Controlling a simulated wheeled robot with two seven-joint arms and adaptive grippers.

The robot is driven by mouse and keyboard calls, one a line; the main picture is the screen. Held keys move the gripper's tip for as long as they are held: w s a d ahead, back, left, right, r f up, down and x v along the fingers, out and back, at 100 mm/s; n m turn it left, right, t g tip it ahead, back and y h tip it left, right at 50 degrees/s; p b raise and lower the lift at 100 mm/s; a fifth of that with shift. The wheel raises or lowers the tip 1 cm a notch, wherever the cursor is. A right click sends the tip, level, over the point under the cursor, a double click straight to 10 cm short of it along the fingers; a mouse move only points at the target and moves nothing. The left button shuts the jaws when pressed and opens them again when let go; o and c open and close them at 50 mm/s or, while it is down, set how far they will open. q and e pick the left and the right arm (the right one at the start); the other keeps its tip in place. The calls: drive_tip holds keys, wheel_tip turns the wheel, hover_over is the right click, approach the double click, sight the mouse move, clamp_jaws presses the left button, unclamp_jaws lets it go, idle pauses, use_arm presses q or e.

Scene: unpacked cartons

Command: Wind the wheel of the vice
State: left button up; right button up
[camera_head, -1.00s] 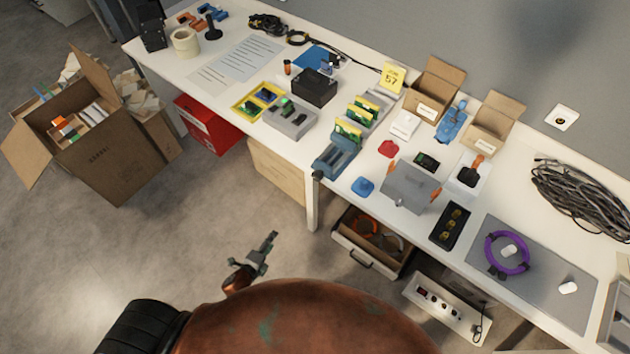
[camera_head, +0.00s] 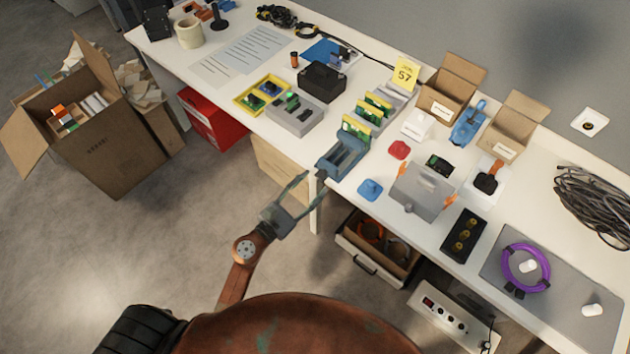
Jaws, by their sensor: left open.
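The blue-grey vice (camera_head: 342,157) sits at the front edge of the white workbench, with a green and yellow circuit board close behind it. Its small dark wheel (camera_head: 321,175) projects over the front edge, low on the side facing me. My left gripper (camera_head: 312,186) reaches up from below in front of the bench. Its two fingers are spread and empty, with the tips close to the wheel. I cannot tell whether they touch it or stand around it. The finger tips hide part of the wheel. My right gripper does not show.
A blue knob-like piece (camera_head: 370,189) and a grey box (camera_head: 423,190) stand right of the vice. A grey tray (camera_head: 296,118) lies to the left. An open drawer (camera_head: 372,250) juts out below the bench. The floor at front left is clear.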

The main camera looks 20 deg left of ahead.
use_arm(q)
drive_tip(key=shift+x, duration=1.05)
drive_tip(key=shift+f, duration=0.1)
drive_tip(key=shift+c, duration=0.2)
drive_tip(key=c, duration=1.1)
